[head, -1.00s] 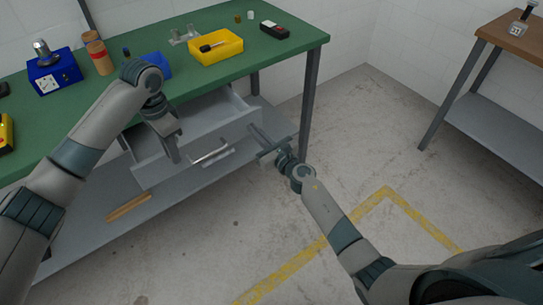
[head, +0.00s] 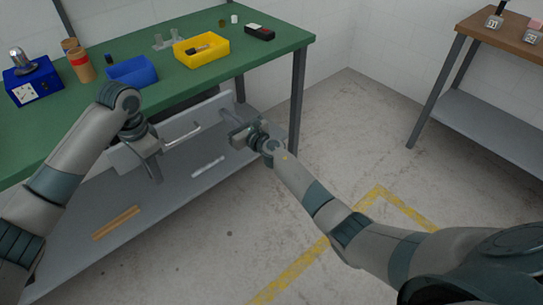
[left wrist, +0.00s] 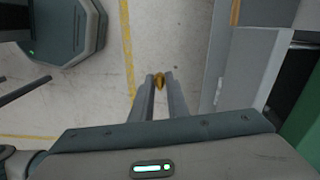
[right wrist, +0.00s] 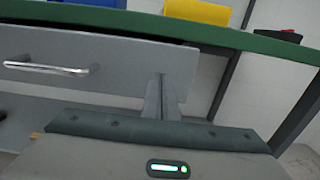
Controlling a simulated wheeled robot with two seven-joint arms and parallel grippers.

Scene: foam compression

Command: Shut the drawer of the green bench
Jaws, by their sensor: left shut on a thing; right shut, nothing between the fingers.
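The green bench (head: 215,78) runs across the left of the head view. Its grey drawer front (head: 205,118) with a bar handle (head: 183,134) sits close under the top; the front also shows in the right wrist view (right wrist: 120,62). Little of the drawer's inside is visible, and I cannot tell whether it is fully shut. My right gripper (head: 231,103) is shut and empty, its fingers (right wrist: 162,85) at the right end of the front, apparently touching it. My left gripper (head: 157,172) points down before the front's left part, shut on a small brass-coloured thing (left wrist: 159,82).
On the top are a yellow bin (head: 215,50), a blue bin (head: 133,72), a blue device (head: 30,90) and a black box (head: 259,32). A wooden strip (head: 117,222) and a white bar (head: 208,168) lie on the lower shelf. A brown table (head: 500,35) stands right; the floor between is clear.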

